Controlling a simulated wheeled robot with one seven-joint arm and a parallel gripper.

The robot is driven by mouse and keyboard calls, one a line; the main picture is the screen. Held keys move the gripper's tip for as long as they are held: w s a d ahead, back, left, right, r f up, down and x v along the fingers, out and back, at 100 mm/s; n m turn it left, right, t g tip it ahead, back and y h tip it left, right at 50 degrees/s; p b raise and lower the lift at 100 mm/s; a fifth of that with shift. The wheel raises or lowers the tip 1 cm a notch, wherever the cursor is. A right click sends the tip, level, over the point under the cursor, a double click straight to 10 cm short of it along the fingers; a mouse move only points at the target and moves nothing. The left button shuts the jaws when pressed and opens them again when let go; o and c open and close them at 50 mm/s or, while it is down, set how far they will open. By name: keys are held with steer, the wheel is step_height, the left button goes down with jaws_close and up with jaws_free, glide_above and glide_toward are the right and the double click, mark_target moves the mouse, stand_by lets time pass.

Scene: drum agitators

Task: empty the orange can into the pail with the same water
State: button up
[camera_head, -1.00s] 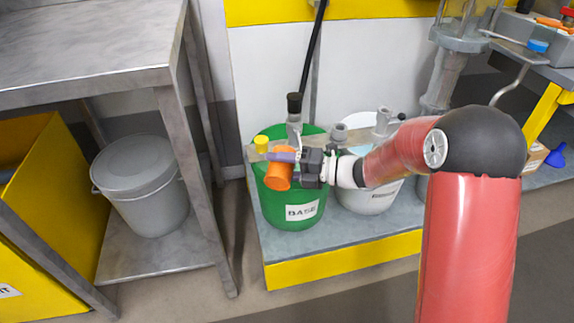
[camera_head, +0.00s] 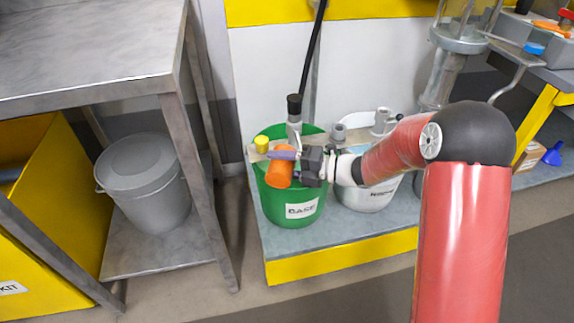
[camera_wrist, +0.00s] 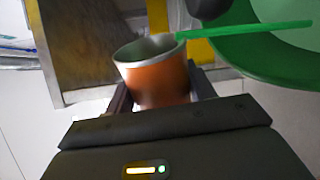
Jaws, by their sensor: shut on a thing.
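The orange can (camera_head: 279,168) is held over the green pail (camera_head: 303,190), whose label appears to read BASE, in the head view. My gripper (camera_head: 284,160) is shut on the can's sides. In the wrist view the can (camera_wrist: 158,80) sits between my fingers, its open grey mouth facing up and away. The green pail (camera_wrist: 265,55) is at upper right there. A white pail (camera_head: 368,196) with a partly blurred label stands right of the green one, partly hidden by my arm. The water inside the pails cannot be made out.
Both pails stand on a grey platform (camera_head: 345,245) with a yellow front edge. A dark-capped rod-like fitting (camera_head: 294,115) rises at the green pail's back. A lidded grey bin (camera_head: 153,185) sits on the left metal table's lower shelf. A blue funnel (camera_head: 552,153) lies at far right.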

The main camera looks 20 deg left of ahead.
steer(key=shift+w+r+m+p, duration=0.25)
steer(key=shift+r+m+p, duration=0.1)
steer(key=shift+m+p, duration=0.45)
stand_by(0.9)
